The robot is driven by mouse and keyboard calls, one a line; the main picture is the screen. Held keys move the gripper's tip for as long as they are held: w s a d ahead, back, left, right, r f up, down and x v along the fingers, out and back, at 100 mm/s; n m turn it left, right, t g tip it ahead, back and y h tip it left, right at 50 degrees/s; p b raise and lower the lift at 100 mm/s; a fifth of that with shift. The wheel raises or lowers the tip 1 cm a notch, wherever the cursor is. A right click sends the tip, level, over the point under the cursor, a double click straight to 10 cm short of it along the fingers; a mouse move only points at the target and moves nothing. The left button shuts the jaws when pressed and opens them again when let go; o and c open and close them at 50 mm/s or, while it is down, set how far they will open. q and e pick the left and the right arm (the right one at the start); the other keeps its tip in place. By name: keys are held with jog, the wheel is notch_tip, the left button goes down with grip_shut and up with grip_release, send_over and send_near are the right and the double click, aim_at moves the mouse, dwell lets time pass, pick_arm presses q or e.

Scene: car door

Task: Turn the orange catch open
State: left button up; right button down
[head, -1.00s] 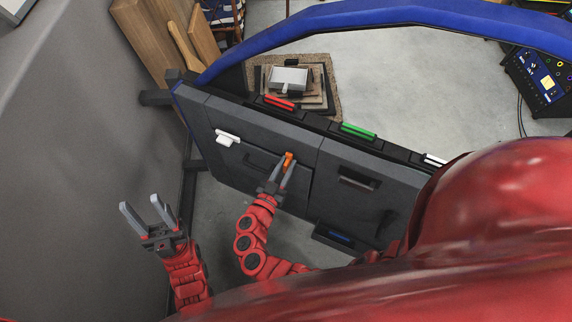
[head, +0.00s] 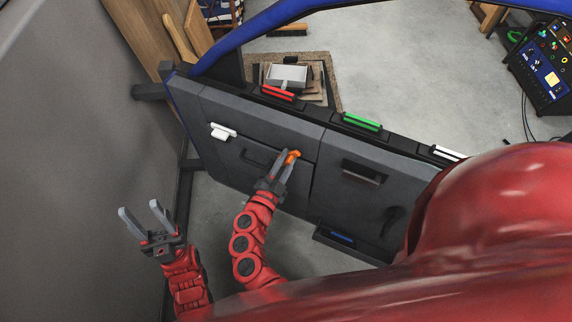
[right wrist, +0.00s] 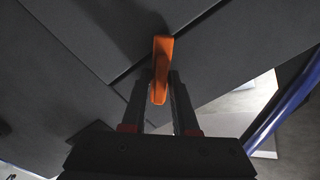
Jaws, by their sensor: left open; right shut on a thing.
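The orange catch (head: 293,157) sits on the dark grey car door panel (head: 225,108), near a seam in the panel. My right gripper (head: 285,165) has its fingertips on either side of the catch and is shut on it. In the right wrist view the catch (right wrist: 161,68) shows as an orange bar between the two fingers (right wrist: 160,92), its far end standing out beyond the tips. My left gripper (head: 142,216) is open and empty, off to the left of the door and apart from it.
A white handle (head: 222,131) is on the panel's left. Red (head: 278,93), green (head: 362,122) and white (head: 447,152) pieces line the top edge. A dark pull handle (head: 363,171) is right of the catch. A blue frame (head: 275,17) arches above the door.

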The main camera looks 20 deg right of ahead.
jog(key=m+b, duration=0.2)
jog(key=b, duration=0.1)
jog(key=f+m+b, duration=0.1)
jog(key=m+b, duration=0.2)
jog(key=shift+s+m, duration=0.1)
jog(key=shift+m, duration=0.2)
jog(key=m+b, duration=0.2)
jog(key=shift+r+m, duration=0.1)
jog(key=shift+m, duration=0.2)
jog(key=shift+r+m+b, duration=0.1)
jog(key=shift+m+b, duration=0.6)
jog(key=shift+b, duration=0.1)
jog(key=c, duration=0.9)
grip_release()
jog(key=shift+r, duration=0.1)
